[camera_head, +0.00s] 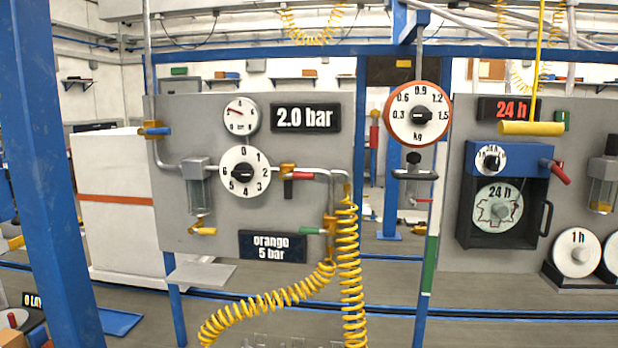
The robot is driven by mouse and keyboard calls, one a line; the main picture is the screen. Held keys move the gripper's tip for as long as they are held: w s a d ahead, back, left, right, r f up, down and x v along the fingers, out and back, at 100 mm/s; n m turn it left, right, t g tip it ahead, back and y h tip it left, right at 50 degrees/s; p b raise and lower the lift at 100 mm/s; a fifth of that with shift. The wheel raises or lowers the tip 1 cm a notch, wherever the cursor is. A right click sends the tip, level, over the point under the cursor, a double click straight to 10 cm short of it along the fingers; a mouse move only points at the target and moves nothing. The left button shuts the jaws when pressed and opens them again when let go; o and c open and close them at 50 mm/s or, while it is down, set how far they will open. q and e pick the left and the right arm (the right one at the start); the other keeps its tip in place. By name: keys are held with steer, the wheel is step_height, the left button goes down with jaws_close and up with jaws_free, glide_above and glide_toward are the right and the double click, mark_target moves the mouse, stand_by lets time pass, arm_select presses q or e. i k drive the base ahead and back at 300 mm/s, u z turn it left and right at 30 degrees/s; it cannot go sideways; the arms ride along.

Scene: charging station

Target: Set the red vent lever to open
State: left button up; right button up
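A short red lever (303,176) sits on the left grey panel, right of the white numbered dial (244,171). It lies about level, just under the pipe, beside a brass valve (287,170) with a dark piece hanging below it. A second red lever (560,173) slants down to the right from the blue box (508,158) on the right panel. No label marks either as the vent lever, and I cannot tell which setting either is at. Neither of my grippers is in view.
A green lever (312,231) sits lower on the left panel, above a coiled yellow hose (348,265). A hanging round scale (417,113) stands between the panels. A blue post (60,180) blocks the left side. A yellow bar (531,128) hangs before the right panel.

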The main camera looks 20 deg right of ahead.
mark_target(303, 176)
steer(key=u, duration=0.1)
steer(key=i, duration=1)
steer(key=z, duration=0.1)
